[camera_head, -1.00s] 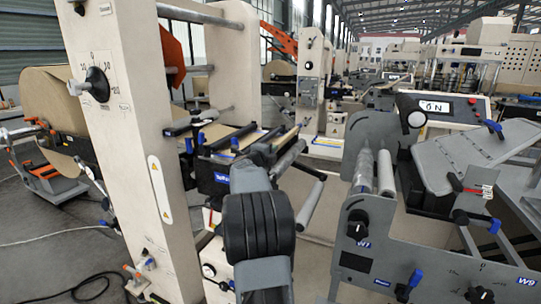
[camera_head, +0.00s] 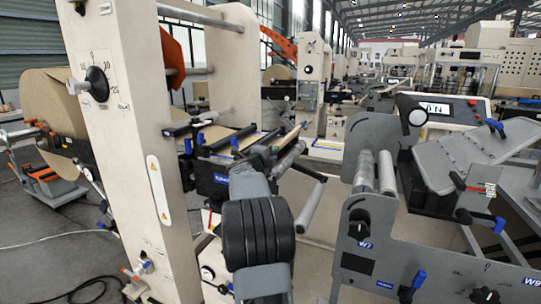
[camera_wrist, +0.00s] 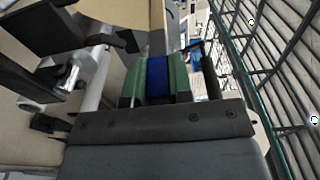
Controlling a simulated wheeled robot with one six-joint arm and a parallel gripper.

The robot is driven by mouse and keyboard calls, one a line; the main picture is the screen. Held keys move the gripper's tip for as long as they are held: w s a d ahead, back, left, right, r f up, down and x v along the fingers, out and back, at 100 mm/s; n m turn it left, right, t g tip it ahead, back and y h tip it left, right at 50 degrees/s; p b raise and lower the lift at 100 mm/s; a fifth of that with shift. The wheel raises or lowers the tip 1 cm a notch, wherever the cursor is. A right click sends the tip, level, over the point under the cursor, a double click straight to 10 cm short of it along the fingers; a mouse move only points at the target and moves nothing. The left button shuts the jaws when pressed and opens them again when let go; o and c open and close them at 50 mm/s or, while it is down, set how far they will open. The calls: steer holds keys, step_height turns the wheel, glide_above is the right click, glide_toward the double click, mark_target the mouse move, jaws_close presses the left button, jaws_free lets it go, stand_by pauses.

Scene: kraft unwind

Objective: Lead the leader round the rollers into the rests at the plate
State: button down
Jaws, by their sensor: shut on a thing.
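In the wrist view, my gripper (camera_wrist: 158,84) is shut with green pads on either side of a blue piece (camera_wrist: 158,76). A tan sheet (camera_wrist: 138,18) lies just beyond it; whether the blue piece is joined to it is unclear. A grey tilted plate (camera_head: 455,150) is at the right. I cannot make out its rests clearly.
A cream upright column (camera_head: 130,140) stands close left of my arm, with a kraft roll (camera_head: 50,95) behind it. The grey side frame (camera_head: 420,235) with blue levers fills the lower right. A cable (camera_head: 85,285) lies on the floor at left.

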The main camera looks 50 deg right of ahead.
steer(key=s+d+f+b, duration=0.1)
steer(key=s+b, duration=0.2)
steer(key=s, duration=0.2)
steer(key=shift+s+d+f+b, duration=0.25)
steer(key=shift+s+b, duration=0.15)
steer(key=shift+w, duration=0.2)
steer(key=shift+w+a+g+p, duration=0.1)
steer(key=shift+w+g+p, duration=0.05)
steer(key=shift+g+p, duration=0.15)
steer(key=shift+f, duration=0.1)
step_height(320, 180, down, 22)
steer(key=b, duration=1.9)
steer(key=shift+f, duration=0.1)
